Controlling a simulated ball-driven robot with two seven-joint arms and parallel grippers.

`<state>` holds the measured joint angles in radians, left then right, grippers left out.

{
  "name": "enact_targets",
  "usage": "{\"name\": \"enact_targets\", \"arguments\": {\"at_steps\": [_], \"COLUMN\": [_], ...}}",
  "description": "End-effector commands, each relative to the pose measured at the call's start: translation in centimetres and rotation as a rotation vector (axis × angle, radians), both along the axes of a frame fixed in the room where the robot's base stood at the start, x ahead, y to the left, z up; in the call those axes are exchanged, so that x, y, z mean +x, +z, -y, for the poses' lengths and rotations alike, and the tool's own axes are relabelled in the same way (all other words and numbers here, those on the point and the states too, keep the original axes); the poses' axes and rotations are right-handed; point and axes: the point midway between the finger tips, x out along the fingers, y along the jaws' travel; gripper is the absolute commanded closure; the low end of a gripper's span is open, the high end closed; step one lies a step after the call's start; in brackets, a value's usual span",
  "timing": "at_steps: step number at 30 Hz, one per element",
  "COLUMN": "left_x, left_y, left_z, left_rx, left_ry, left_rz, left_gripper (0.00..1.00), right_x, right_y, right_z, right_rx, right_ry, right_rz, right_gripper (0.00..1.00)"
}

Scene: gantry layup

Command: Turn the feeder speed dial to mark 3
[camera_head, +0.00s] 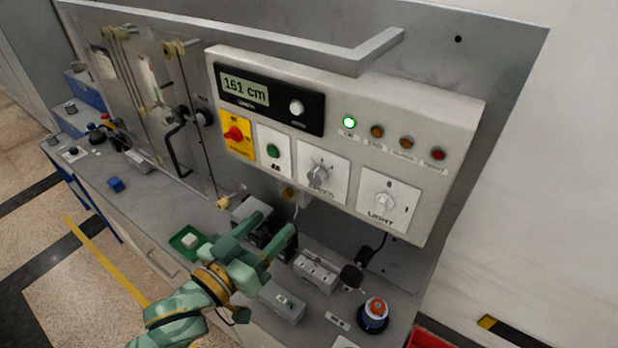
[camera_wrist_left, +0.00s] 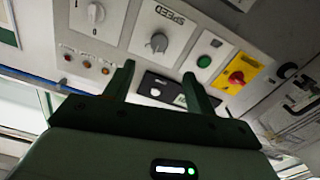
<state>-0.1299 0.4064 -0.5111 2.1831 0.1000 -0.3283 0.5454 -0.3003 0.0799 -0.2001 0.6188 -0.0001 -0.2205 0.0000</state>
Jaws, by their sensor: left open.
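The feeder speed dial (camera_head: 317,175) is a grey knob on a white plate in the middle of the control panel (camera_head: 456,130). In the left wrist view the dial (camera_wrist_left: 158,42) appears upside down under the word SPEED. Its marks are too small to read, so I cannot tell its setting. My left gripper (camera_head: 275,228) is green, open and empty, below and left of the dial in the head view. In the left wrist view its fingers (camera_wrist_left: 160,73) point toward the panel, apart from the dial. My right gripper is not in view.
The light knob (camera_head: 384,203) is right of the dial; the green button (camera_head: 273,151) and red switch (camera_head: 234,133) are left. A metal bar (camera_head: 290,46) juts above the panel. Below, a socket block (camera_head: 315,273), grey box (camera_head: 281,302) and spool (camera_head: 373,318) crowd the bench.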

Motion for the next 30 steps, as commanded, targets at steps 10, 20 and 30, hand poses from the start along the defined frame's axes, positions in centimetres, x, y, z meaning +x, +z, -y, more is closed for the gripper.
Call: {"name": "enact_targets", "arguments": {"at_steps": [10, 20, 30], "left_x": [7.4, 10.9, 11.1], "left_y": [0.2, 0.0, -0.1], "left_z": [4.9, 7.3, 7.4], "left_rx": [0.000, 0.001, 0.001], "left_ry": [0.001, 0.001, 0.001], "left_rz": [0.001, -0.001, 0.000], "left_gripper": [0.44, 0.44, 0.55], "right_x": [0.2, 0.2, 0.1], "right_y": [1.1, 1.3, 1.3], "right_z": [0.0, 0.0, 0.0], "right_rx": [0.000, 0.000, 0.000], "right_ry": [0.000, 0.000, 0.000], "right_rz": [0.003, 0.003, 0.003], "right_gripper": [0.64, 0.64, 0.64]}}
